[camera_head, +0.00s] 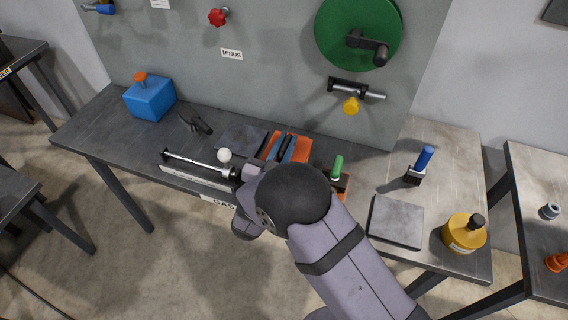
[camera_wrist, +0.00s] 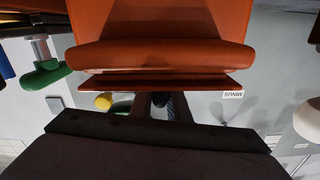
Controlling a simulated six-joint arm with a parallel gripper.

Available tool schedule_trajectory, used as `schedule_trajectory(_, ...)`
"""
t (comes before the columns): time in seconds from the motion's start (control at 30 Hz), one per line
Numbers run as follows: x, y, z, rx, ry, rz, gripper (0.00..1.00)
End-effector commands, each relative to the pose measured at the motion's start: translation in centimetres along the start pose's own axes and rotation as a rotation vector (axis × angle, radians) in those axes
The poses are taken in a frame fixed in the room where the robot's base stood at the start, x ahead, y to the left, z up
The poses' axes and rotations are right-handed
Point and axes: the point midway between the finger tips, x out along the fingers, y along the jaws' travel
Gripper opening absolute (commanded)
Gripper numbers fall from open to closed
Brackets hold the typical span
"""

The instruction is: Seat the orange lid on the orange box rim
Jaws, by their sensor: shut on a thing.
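An orange panel (camera_head: 303,148), which I take for the orange lid, shows just beyond my wrist in the head view, with dark and blue strips across it. In the wrist view a large orange piece (camera_wrist: 160,25) with a rounded edge and a thin lip fills the top middle, close to the camera. My gripper (camera_head: 284,147) is shut on the lid; its fingertips are mostly hidden. The orange box cannot be told apart for certain. A sliver of orange (camera_head: 346,196) shows beside my arm. Whether lid and rim touch cannot be seen.
A green-handled tool (camera_head: 337,167) stands close right of my wrist. A slide rail with a white knob (camera_head: 224,155) lies to the left. A grey plate (camera_head: 396,222), blue-handled tool (camera_head: 424,160) and yellow bottle (camera_head: 464,233) stand right. A blue box (camera_head: 150,98) is far left.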

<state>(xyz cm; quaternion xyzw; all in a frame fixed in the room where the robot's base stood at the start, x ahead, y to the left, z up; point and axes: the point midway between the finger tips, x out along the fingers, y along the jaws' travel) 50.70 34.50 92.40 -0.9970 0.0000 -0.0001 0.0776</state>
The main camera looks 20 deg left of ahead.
Motion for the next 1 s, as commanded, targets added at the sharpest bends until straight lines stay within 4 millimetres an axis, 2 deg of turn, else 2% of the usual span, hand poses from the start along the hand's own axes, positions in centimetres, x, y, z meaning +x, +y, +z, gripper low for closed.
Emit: schedule_trajectory(1.0, 0.0, 0.14, 0.89, 0.001, 0.0, 0.0, 0.0)
